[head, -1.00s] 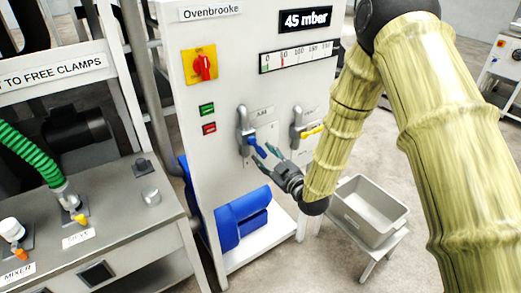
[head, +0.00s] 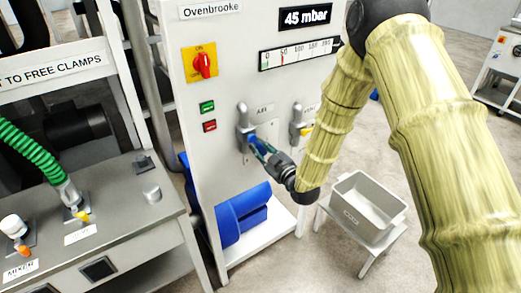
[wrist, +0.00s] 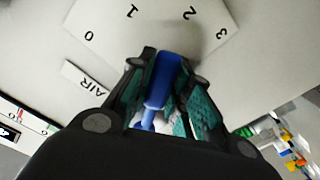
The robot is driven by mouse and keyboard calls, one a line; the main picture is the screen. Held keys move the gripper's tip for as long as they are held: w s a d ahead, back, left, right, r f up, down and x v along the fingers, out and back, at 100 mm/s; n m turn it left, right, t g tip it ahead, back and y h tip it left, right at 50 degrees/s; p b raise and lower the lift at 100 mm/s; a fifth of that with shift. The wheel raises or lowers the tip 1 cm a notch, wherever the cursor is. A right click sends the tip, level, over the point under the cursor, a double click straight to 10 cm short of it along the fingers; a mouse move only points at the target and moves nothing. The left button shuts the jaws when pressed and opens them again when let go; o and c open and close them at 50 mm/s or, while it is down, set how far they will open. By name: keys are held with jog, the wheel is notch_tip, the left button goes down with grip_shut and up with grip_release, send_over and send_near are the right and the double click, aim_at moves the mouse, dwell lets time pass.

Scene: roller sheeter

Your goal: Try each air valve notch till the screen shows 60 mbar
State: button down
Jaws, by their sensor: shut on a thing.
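The air valve's blue handle (head: 251,141) is on the white panel, under the AIR label. In the wrist view the blue handle (wrist: 163,80) sits between my two fingers, which touch it. My gripper (head: 263,149) is shut on it; in the wrist view my gripper (wrist: 164,92) hides part of the handle's lower end. The notch plate (wrist: 150,28) shows the numbers 0, 1, 2 and 3; the handle's tip lies between 1 and 2, nearer 2. The screen (head: 305,17) reads 45 mbar. The gauge strip (head: 300,54) below it has a red mark near 50.
A second valve with a yellow handle (head: 306,131) stands right of the air valve, close to my arm. A red switch (head: 203,66) and green and red buttons are at left. A grey bin (head: 370,205) on a stool stands at lower right.

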jog(key=shift+s+a+f+m+b, duration=0.15)
jog(key=shift+s+a+m+b, duration=0.3)
jog(key=shift+m, duration=0.6)
jog(key=shift+s+a+f+m+b, duration=0.25)
jog(key=shift+a+m+b, duration=0.3)
jog(key=shift+m+b, duration=0.35)
jog(key=shift+s+a+f+m+b, duration=0.1)
jog(key=shift+s+a+m+b, duration=0.35)
jog(key=shift+m, duration=0.7)
jog(key=shift+a, duration=0.1)
jog(key=c, duration=1.3)
grip_release()
jog(key=v, duration=1.2)
